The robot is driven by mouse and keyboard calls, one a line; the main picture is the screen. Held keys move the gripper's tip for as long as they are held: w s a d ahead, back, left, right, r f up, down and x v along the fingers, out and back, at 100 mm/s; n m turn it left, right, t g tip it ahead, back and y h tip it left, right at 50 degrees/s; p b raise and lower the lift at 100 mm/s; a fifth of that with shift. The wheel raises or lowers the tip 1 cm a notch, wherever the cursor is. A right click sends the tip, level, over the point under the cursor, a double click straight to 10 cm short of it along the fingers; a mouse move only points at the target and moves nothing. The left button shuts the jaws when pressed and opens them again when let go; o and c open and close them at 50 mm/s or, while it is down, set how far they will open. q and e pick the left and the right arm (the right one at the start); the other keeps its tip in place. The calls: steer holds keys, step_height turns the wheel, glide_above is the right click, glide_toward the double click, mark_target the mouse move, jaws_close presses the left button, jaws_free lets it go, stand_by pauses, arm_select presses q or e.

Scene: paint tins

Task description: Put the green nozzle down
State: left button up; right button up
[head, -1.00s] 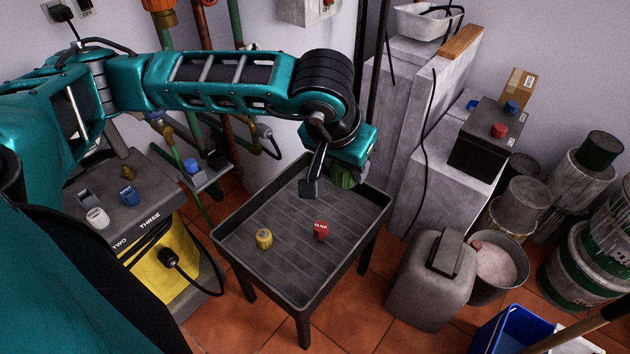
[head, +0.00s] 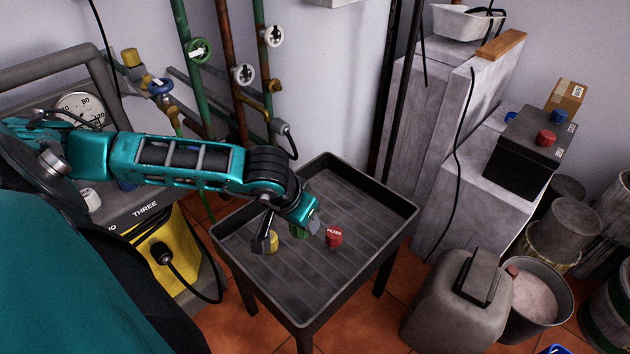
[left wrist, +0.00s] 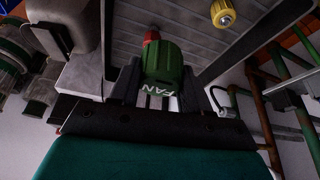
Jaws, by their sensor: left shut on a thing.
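The green nozzle (head: 298,232), marked FAN, is between the fingers of my left gripper (head: 289,236). The gripper is shut on it over the grey tray table (head: 340,273), low between the yellow nozzle (head: 272,241) and the red FILTER nozzle (head: 334,238). In the left wrist view the green nozzle (left wrist: 165,62) fills the space between the fingers and partly covers the red nozzle (left wrist: 151,37); the yellow nozzle (left wrist: 223,14) is to its upper right. I cannot tell whether the green nozzle touches the tray. My right gripper is not in view.
The tray has a raised rim (head: 364,180), with bare floor behind and in front of the nozzles. A yellow machine (head: 181,249) stands left of it. A grey jerrycan (head: 455,305) and a bucket (head: 535,295) stand on the right. Pipes (head: 228,75) run up the wall behind.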

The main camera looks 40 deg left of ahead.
arm_select(q)
step_height(320, 180, down, 15)
steer(key=b, duration=0.4)
steer(key=shift+f, duration=0.3)
step_height(320, 180, down, 4)
steer(key=shift+b, duration=0.75)
steer(key=shift+f, duration=0.25)
steer(key=shift+r, duration=0.1)
steer(key=shift+f, duration=0.25)
steer(key=o, duration=1.2)
steer(key=shift+r, duration=0.1)
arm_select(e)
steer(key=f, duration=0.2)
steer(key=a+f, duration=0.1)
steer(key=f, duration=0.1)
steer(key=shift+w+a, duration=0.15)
